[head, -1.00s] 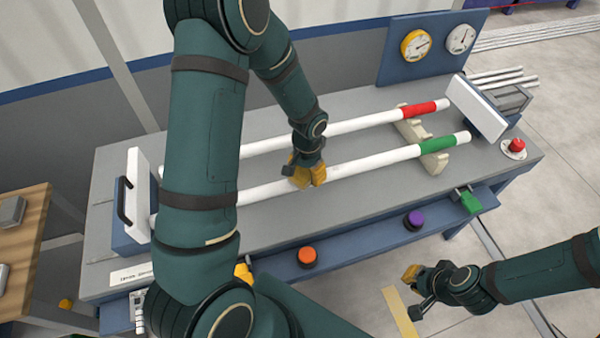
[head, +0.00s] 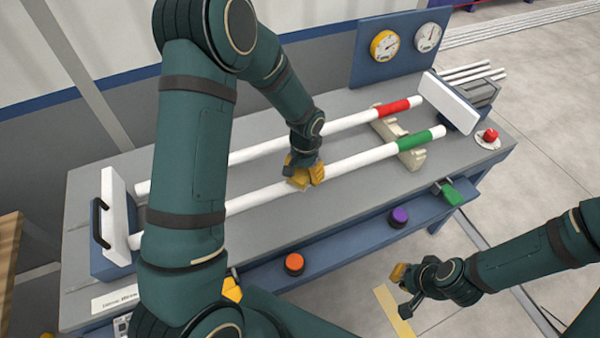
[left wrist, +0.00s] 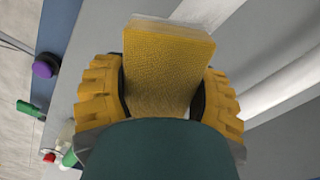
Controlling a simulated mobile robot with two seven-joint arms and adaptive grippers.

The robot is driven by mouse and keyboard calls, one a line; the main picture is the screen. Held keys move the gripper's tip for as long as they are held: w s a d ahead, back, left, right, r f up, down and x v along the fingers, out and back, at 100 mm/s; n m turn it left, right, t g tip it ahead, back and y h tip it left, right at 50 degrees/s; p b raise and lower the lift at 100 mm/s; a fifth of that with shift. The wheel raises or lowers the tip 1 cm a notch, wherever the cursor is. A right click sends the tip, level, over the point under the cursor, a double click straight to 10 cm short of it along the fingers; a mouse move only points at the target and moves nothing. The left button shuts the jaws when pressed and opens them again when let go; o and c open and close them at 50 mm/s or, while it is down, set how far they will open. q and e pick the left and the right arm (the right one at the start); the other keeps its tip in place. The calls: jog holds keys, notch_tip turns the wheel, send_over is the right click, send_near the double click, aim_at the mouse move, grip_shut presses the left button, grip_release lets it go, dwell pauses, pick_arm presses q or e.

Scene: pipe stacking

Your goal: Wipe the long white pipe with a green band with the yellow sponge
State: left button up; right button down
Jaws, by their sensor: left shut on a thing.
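The long white pipe with a green band (head: 270,198) lies along the bench, its green band (head: 415,140) near the right end. My left gripper (head: 304,174) is over the middle of this pipe, shut on the yellow sponge (left wrist: 168,62). In the left wrist view the sponge sits between the two yellow finger pads. In the head view sponge and pads are hard to tell apart, and the contact with the pipe is hidden. My left arm covers part of the pipe's left half. My right gripper (head: 402,290) is empty, with its fingers apart, in front of the bench.
A second white pipe with a red band (head: 340,123) lies behind, parallel. A pale support (head: 400,145) holds both pipes near their right ends. White end plates (head: 450,101) stand at both bench ends. Orange (head: 294,262) and purple (head: 399,216) buttons line the front.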

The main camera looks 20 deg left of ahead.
aim_at(278, 186)
pick_arm(q)
jog(key=shift+w+d, duration=1.05)
jog(key=shift+w, duration=0.15)
jog(key=shift+w+d+f+b, duration=0.1)
jog(key=shift+w+d+b, duration=0.45)
jog(key=shift+w+d, duration=0.7)
jog(key=shift+w+a, duration=0.1)
jog(key=shift+s+a, duration=1.2)
jog(key=shift+s, duration=0.2)
jog(key=shift+a, duration=0.1)
jog(key=shift+s+a+b, duration=0.25)
jog(key=shift+s+a, duration=0.45)
jog(key=shift+s, duration=0.2)
jog(key=shift+s+a+b, duration=0.2)
jog(key=shift+s+a, duration=0.5)
jog(key=shift+s, duration=0.2)
jog(key=shift+s+a+r, duration=0.2)
jog(key=shift+s+a, duration=1.8)
jog(key=shift+s, duration=0.3)
